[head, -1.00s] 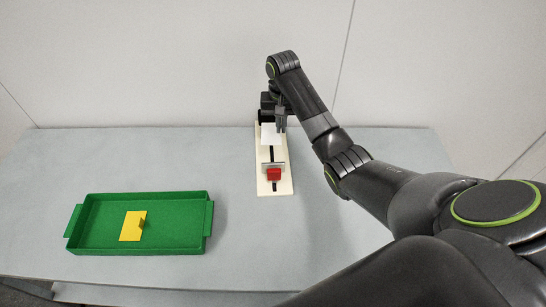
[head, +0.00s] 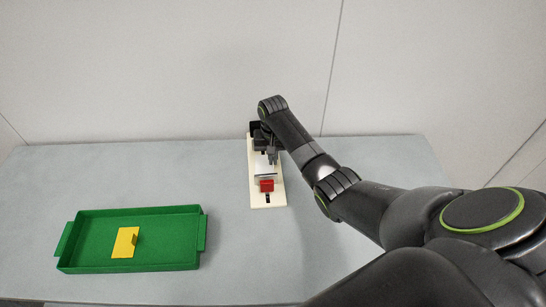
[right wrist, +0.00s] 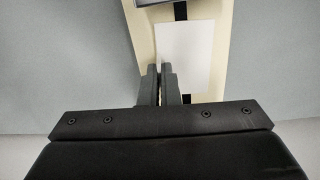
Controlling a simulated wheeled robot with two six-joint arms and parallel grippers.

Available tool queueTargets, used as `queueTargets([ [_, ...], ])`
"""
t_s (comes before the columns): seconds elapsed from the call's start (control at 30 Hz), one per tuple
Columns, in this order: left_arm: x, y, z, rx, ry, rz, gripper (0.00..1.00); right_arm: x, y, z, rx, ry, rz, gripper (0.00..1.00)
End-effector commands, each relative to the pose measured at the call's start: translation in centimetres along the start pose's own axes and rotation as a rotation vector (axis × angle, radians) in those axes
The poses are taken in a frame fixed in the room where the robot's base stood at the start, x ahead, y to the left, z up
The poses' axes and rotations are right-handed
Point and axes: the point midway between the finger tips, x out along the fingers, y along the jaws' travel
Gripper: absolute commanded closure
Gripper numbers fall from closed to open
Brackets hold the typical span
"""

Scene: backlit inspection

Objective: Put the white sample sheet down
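The white sample sheet (right wrist: 188,55) is over the cream board in the right wrist view, in line with its black strip. In the head view the sheet (head: 263,164) is partly hidden by my right gripper (head: 272,156). In the right wrist view the right fingers (right wrist: 160,82) are close together on a thin pale part at the sheet's left edge. I cannot tell whether the sheet touches the board. The cream board (head: 260,202) lies on the table with a red block (head: 266,185) near its front end. My left gripper is out of view.
A green tray (head: 180,264) with a yellow tabbed piece (head: 124,243) stands at the front left of the grey table (head: 130,170). The table between tray and board is clear. A wall (head: 150,70) rises behind the table.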

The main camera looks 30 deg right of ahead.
Motion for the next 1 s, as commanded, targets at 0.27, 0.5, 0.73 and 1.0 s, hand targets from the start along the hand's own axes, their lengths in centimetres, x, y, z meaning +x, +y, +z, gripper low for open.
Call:
queueTargets([
  [0.27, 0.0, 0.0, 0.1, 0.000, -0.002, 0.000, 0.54, 0.1, 0.0, 0.0, 0.000, -0.001, 0.000, 0.76],
  [0.5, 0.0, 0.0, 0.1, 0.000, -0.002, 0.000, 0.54, 0.0, 0.0, 0.0, 0.000, 0.000, 0.000, 0.76],
  [0.73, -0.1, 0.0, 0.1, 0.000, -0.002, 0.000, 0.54, -2.8, -0.1, -0.1, -0.002, 0.004, -0.002, 0.76],
  [1.0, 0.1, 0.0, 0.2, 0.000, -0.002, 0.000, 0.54, -8.6, -0.1, -0.1, -0.002, 0.004, -0.002, 0.76],
])
